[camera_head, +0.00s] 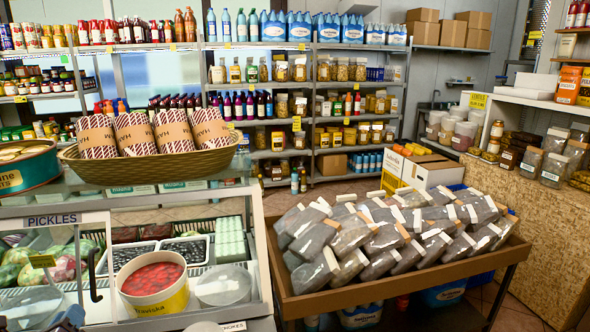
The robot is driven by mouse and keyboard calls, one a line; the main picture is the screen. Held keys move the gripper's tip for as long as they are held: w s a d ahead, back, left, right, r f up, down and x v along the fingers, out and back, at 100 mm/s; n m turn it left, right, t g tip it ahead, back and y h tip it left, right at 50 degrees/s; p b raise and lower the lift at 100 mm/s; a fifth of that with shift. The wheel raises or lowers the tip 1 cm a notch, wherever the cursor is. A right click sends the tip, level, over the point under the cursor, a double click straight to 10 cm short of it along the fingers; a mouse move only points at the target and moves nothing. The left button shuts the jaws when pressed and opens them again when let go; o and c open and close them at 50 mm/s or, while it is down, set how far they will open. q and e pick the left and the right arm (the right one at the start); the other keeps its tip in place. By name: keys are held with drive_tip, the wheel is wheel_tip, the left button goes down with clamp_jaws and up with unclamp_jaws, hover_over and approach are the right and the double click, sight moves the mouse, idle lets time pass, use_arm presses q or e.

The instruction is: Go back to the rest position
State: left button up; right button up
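My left gripper (66,318) shows only in part, as a dark shape at the bottom left corner, in front of the glass counter. Its fingertips are not clear, so I cannot tell if it is open or shut, or if it holds anything. My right gripper is not in view.
A glass counter (262,262) with a PICKLES sign and an open tub (153,283) of red food fills the left front. A wicker basket (150,168) stands on top. A wooden bin (400,283) of grey packets stands right of it. Stocked shelves (310,111) line the back.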

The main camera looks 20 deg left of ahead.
use_arm(q)
drive_tip(key=s+d+f+n+g+h, duration=0.3)
drive_tip(key=s+d+n+g, duration=0.1)
drive_tip(key=d+n, duration=0.5)
drive_tip(key=s+d+f+n+g+h, duration=0.2)
drive_tip(key=s+d+f+n+g, duration=0.15)
drive_tip(key=d+n, duration=0.6)
drive_tip(key=s+d+f+n+g+h, duration=0.2)
drive_tip(key=s+d+n+g+h, duration=0.3)
drive_tip(key=d, duration=0.8)
drive_tip(key=w+f+t+y, duration=0.1)
drive_tip(key=w+f+t, duration=0.7)
drive_tip(key=f, duration=0.2)
drive_tip(key=shift+w+f+t+y, duration=0.2)
drive_tip(key=shift+f+t+y, duration=0.1)
drive_tip(key=shift+f+t, duration=0.1)
drive_tip(key=shift+a, duration=0.1)
